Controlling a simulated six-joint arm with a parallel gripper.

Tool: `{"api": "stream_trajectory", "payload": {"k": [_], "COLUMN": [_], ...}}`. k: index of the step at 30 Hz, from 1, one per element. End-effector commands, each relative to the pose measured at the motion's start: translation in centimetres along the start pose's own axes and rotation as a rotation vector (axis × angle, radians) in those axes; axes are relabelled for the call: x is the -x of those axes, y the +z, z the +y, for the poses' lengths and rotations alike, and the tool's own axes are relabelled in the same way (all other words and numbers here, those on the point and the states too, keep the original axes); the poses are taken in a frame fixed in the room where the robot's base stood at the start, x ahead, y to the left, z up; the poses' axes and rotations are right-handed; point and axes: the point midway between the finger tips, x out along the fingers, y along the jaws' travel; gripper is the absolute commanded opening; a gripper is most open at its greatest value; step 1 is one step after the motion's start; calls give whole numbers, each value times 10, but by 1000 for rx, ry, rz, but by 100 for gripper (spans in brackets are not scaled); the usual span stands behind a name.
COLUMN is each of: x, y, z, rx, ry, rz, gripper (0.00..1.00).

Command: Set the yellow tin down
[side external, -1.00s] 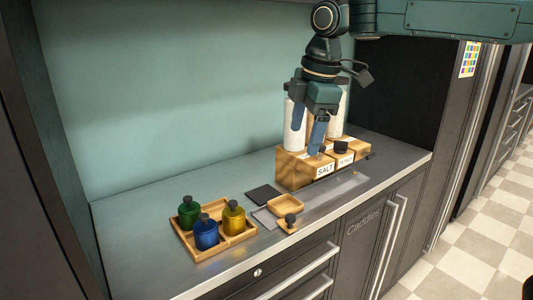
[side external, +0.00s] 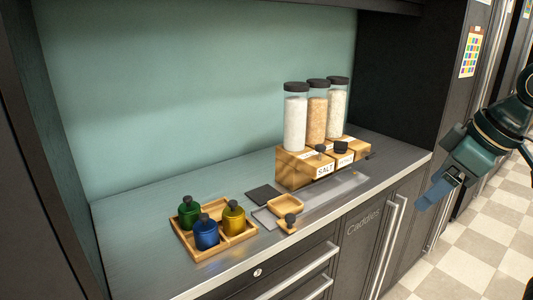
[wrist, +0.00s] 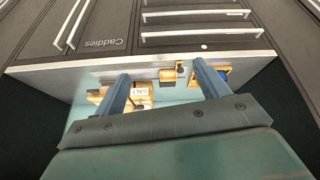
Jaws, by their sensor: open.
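The yellow tin (side external: 234,219) stands upright in the right compartment of the wooden tray (side external: 191,252), its dark knob on top. A blue tin (side external: 206,234) and a green tin (side external: 189,212) stand in the same tray. My gripper (side external: 440,187) is in front of the counter at the far right, well away from the tins, open and empty. In the wrist view the two blue fingers (wrist: 162,82) are apart with only the distant counter between them. The yellow tin cannot be made out in the wrist view.
A wooden block (side external: 296,171) with a SALT label bears several tall jars at the back right. A small wooden dish (side external: 286,203), a knobbed wooden piece (side external: 288,225) and a dark square pad (side external: 263,194) lie between block and tray. The counter's left end is clear.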

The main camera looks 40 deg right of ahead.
Motion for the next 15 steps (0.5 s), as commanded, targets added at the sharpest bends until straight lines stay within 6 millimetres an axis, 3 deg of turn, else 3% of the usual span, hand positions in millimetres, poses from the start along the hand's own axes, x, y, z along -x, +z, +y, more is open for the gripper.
{"api": "stream_trajectory", "payload": {"k": [6, 15], "x": [-8, -11], "y": [36, 45], "z": [-1, -1], "rx": [-139, -176], "ry": [14, 17], "rz": [35, 43], "gripper": [73, 73]}}
